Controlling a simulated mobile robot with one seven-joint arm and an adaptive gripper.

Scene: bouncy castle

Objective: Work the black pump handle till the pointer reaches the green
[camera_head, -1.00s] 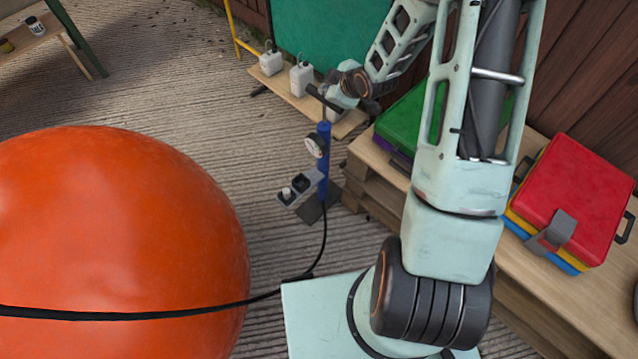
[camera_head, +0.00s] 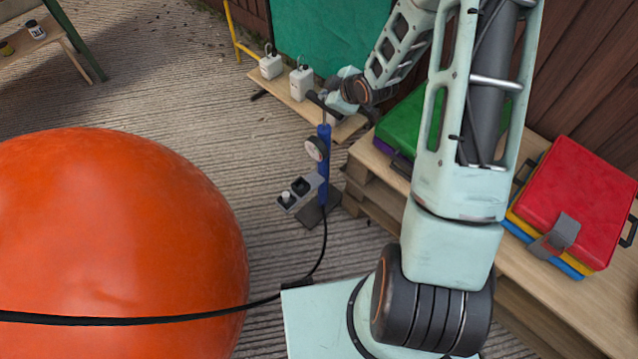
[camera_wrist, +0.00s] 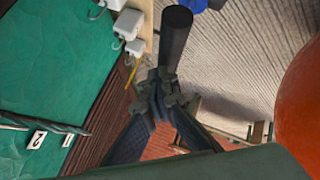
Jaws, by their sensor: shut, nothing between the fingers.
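The pump has a blue upright body (camera_head: 323,165) and stands on the ground left of the pallet. Its black handle (camera_head: 315,98) is a crossbar on a thin rod above the body. The handle's dark cylinder shows in the wrist view (camera_wrist: 176,38). The round white gauge (camera_head: 316,148) faces the head camera; its pointer and any green zone are too small to read. My gripper (camera_head: 333,101) is at the right end of the handle. In the wrist view my gripper (camera_wrist: 162,88) has its fingers together, tips right by the handle. Whether they touch is unclear.
A large orange ball (camera_head: 110,235) fills the left. A black hose (camera_head: 322,250) runs from the pump along the ground and across it. White canisters (camera_head: 301,82) stand on a low board behind. A grey socket box (camera_head: 300,188) sits beside the pump. Red case (camera_head: 570,195) lies at right.

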